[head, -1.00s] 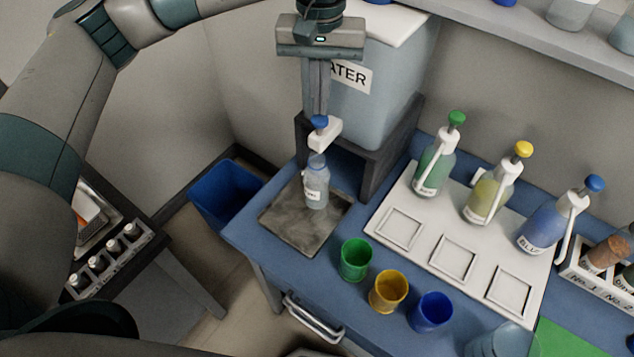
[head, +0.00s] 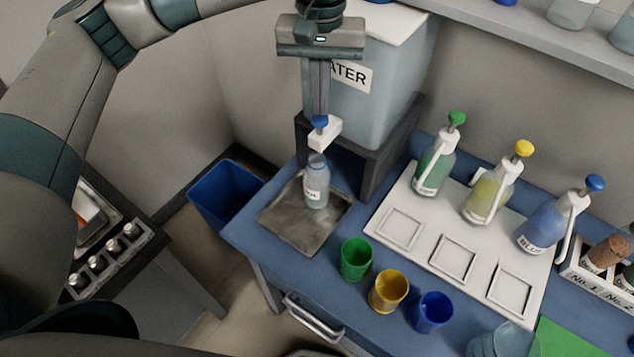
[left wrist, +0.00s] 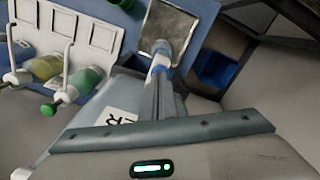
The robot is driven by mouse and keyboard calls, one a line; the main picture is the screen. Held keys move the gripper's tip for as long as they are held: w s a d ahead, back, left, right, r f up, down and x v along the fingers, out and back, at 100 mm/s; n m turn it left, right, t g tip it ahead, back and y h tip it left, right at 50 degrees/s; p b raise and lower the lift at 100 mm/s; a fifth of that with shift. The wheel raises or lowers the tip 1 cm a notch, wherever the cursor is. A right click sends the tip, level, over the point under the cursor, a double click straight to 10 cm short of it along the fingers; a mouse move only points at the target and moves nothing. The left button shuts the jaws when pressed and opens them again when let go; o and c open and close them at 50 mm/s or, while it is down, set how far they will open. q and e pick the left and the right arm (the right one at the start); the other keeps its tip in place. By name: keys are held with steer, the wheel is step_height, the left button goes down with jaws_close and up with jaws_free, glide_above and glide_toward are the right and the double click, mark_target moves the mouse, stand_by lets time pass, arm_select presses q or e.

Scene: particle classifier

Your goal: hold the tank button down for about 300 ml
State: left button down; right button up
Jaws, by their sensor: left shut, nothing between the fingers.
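The water tank (head: 395,85) stands on a dark stand at the back of the blue bench. Its white spout (head: 324,133) carries a blue button (head: 319,120) on top. A clear bottle (head: 316,185) with a white label stands upright under the spout on a grey tray (head: 285,228). My left gripper (head: 318,110) points down with its fingers shut and empty, its tips at the blue button; they look to be touching it. In the left wrist view, the shut fingers (left wrist: 160,75) end at the blue button, with the bottle beyond. The right gripper is not in view.
Green, yellow and blue pump bottles (head: 490,195) stand on a white panel (head: 405,205) to the right. Green, yellow and blue cups (head: 388,292) stand near the bench's front edge. A blue bin (head: 222,190) is on the floor left of the bench.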

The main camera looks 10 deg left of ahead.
mark_target(313, 117)
arm_select(q)
steer(key=shift+f, duration=0.2)
steer(key=shift+f+b, duration=0.95)
steer(key=shift+b, duration=0.15)
steer(key=shift+s+a+f+b, duration=0.2)
steer(key=shift+a+f+b, duration=0.4)
steer(key=shift+f+b, duration=0.25)
steer(key=shift+a+r, duration=0.1)
steer(key=shift+a, duration=0.05)
steer(key=shift+r, duration=0.1)
steer(key=shift+w+d+r+p, duration=0.1)
steer(key=shift+d+r+p, duration=0.2)
steer(key=shift+r, duration=0.85)
steer(key=shift+w+d+r+p, duration=0.1)
steer(key=shift+d+r+p, duration=0.2)
steer(key=shift+r, duration=0.9)
steer(key=shift+d+r+p, duration=0.15)
steer(key=shift+r+p, duration=0.25)
steer(key=shift+r, duration=0.85)
steer(key=shift+r, duration=0.1)
